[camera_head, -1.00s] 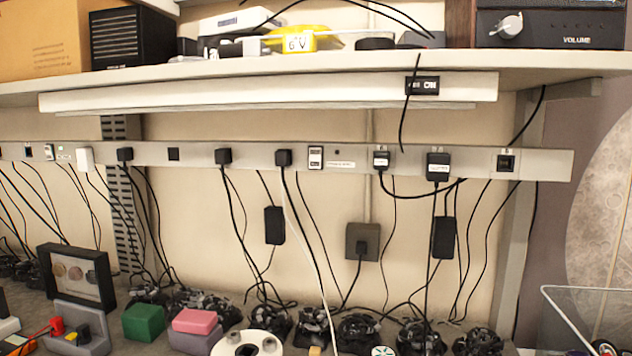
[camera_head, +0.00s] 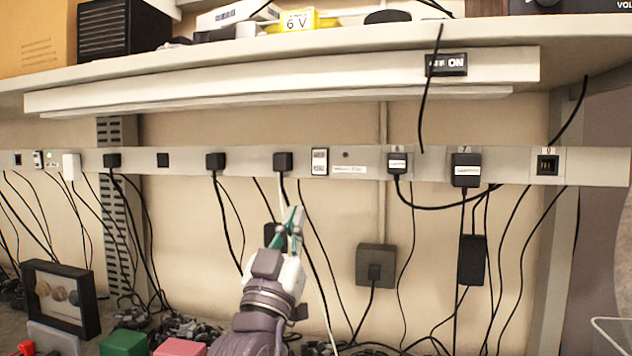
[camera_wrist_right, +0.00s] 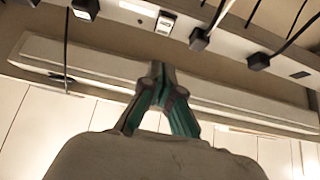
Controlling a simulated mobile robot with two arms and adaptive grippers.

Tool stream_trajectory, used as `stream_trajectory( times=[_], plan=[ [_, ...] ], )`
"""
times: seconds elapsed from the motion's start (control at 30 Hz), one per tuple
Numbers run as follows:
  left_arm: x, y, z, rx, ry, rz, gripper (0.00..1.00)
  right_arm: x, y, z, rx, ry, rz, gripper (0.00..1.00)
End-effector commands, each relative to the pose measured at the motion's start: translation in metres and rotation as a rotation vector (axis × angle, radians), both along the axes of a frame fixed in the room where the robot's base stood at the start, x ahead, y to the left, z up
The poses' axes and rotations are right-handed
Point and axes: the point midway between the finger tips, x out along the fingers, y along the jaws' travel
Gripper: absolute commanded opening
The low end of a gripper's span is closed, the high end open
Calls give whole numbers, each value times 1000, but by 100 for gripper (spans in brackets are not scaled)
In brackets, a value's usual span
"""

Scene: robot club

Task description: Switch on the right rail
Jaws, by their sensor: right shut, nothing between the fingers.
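The metal socket rail (camera_head: 430,168) runs along the wall below the shelf. A small white-and-dark switch panel (camera_head: 320,161) is set in its right part, just right of a black plug (camera_head: 282,161); in the right wrist view this panel (camera_wrist_right: 165,22) is at the top. Its switch position is too small to read. My right gripper (camera_head: 291,215) is shut and empty, pointing up, below and slightly left of the panel in the picture. In the right wrist view its fingertips (camera_wrist_right: 159,68) touch nothing visible. My left gripper is not in view.
Several plugs, including a labelled one (camera_head: 397,165), and hanging cables surround the panel. A strip lamp (camera_head: 270,88) with an OFF/ON label (camera_head: 446,64) hangs under the shelf (camera_head: 330,45). A black wall box (camera_head: 376,265) sits lower right.

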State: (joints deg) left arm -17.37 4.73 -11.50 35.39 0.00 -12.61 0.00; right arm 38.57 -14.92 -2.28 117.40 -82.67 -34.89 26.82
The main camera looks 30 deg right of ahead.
Motion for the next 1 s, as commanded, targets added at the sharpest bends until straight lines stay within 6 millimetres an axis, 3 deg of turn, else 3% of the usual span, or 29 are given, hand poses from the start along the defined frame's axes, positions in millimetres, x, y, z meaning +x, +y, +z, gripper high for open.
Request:
stream_trajectory(
  times=[0.27,0.77,1.0],
  plan=[
    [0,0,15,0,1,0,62,6,-7,12,-1,1,-1,0],
    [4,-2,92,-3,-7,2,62,51,-61,69,-2,4,-2,0],
    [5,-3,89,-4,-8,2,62,73,-85,57,0,4,-1,0]
  ],
)
